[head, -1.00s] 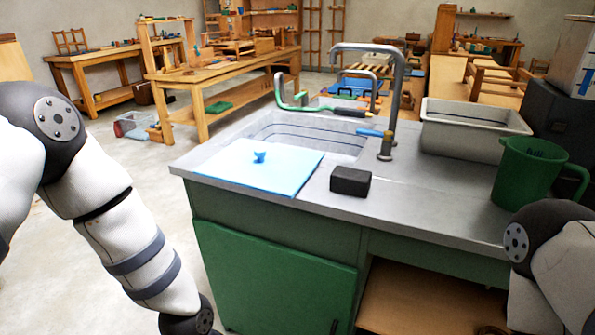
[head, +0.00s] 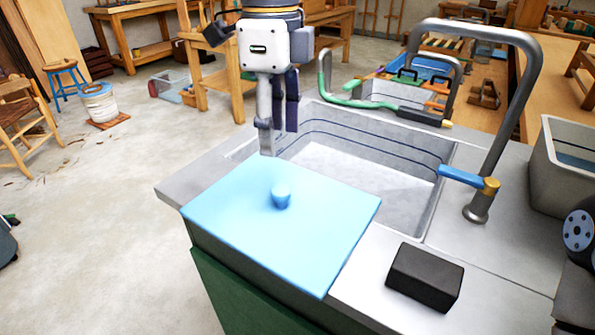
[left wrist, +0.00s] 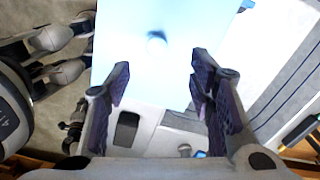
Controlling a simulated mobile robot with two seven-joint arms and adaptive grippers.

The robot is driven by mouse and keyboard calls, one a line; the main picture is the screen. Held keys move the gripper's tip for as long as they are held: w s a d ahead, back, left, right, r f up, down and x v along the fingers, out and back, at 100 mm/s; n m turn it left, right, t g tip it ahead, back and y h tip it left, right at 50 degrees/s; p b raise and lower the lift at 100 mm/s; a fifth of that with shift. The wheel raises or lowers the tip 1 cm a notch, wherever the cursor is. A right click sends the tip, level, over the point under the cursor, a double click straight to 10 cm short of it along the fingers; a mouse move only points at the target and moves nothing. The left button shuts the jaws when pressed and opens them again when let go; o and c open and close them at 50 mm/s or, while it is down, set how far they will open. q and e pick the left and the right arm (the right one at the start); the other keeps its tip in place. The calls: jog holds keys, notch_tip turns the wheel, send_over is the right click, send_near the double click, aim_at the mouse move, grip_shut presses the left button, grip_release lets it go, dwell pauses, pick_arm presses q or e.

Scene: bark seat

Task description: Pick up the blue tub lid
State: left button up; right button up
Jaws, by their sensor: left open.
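The blue tub lid (head: 240,215) is a flat light-blue square with a small round knob (head: 281,196) standing up near its middle. It lies on the counter at the front left of the sink, partly over the basin edge. My left gripper (head: 277,138) is open and points down above the sink side of the lid, behind the knob. In the left wrist view the lid (left wrist: 180,75) and its knob (left wrist: 156,40) show beyond the two spread fingers (left wrist: 160,78), with nothing between them. My right gripper is out of view.
A black block (head: 426,276) sits on the counter right of the lid. A curved tap (head: 487,150) with a blue handle rises right of the sink basin (head: 350,165). A grey tub (head: 575,180) stands at the right edge.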

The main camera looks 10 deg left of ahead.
aim_at(278, 189)
pick_arm(q)
jog(key=f, duration=0.1)
jog(key=s+f, duration=0.2)
jog(key=f, duration=0.1)
jog(key=shift+f, duration=0.1)
jog(key=f, duration=0.2)
jog(key=w+f, duration=0.1)
jog(key=f, duration=0.4)
jog(key=shift+w+f, duration=0.15)
grip_shut()
